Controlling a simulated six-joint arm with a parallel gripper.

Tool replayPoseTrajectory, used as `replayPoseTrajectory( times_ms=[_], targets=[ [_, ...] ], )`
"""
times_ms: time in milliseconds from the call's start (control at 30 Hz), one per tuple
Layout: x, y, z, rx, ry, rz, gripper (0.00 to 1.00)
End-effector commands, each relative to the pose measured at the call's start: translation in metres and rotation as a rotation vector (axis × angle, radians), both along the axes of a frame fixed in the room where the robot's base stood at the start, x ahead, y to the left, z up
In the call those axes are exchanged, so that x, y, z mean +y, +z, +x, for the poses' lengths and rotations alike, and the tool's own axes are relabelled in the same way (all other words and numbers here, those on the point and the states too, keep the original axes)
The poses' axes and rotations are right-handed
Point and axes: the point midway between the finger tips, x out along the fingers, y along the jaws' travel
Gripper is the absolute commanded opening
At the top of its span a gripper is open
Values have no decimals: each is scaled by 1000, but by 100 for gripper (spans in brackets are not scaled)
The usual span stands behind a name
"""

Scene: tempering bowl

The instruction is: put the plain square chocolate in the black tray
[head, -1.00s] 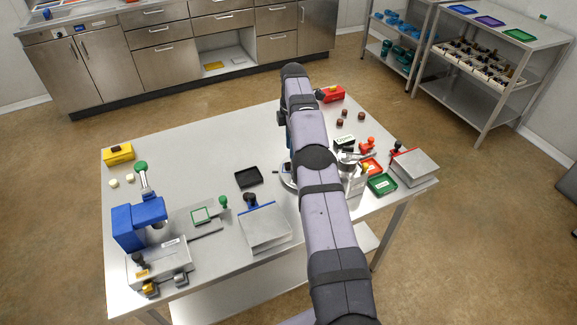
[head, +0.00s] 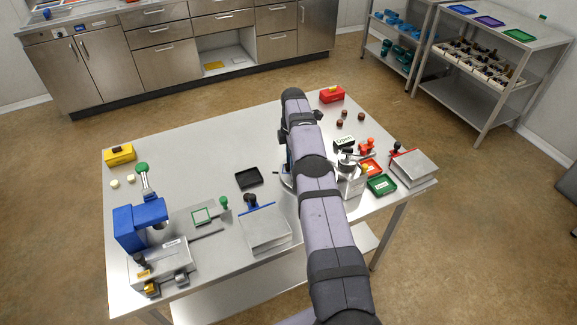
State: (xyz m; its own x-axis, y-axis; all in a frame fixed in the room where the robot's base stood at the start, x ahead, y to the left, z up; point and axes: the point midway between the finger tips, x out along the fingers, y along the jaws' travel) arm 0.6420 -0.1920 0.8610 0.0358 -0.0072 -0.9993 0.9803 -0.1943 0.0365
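The black tray (head: 249,177) lies flat and looks empty near the middle of the steel table, left of my arm. Several small dark brown chocolates (head: 346,114) lie at the table's far right; their shape and tops are too small to tell. Two cream pieces (head: 115,184) lie at the far left. A dark brown piece (head: 116,149) sits on a yellow box. I cannot tell which piece is the plain square one. My arm stands over the table right of the tray, and its upper links hide my gripper, so I cannot see what it holds.
A yellow box (head: 120,156) and a red box (head: 331,95) stand at the back. A blue device (head: 140,225) stands at the left. A grey block (head: 265,229) is at the front. Red (head: 370,168) and green (head: 381,185) trays lie right. The back middle is clear.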

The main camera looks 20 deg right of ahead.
Motion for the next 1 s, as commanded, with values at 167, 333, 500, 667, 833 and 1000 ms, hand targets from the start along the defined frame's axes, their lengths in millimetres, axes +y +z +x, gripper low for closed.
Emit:
replayPoseTrajectory(
  times_ms=[167, 333, 500, 667, 833, 1000],
  targets=[
    [0, 0, 0, 0, 0, 0, 21],
    [0, 0, 0, 0, 0, 0, 0],
    [0, 0, 0, 0, 0, 0, 0],
    [0, 4, 0, -1, 0, 0, 0],
    [0, 22, 1, -4, 0, -2, 0],
    [0, 60, 1, -3, 0, -1, 0]
  ],
)
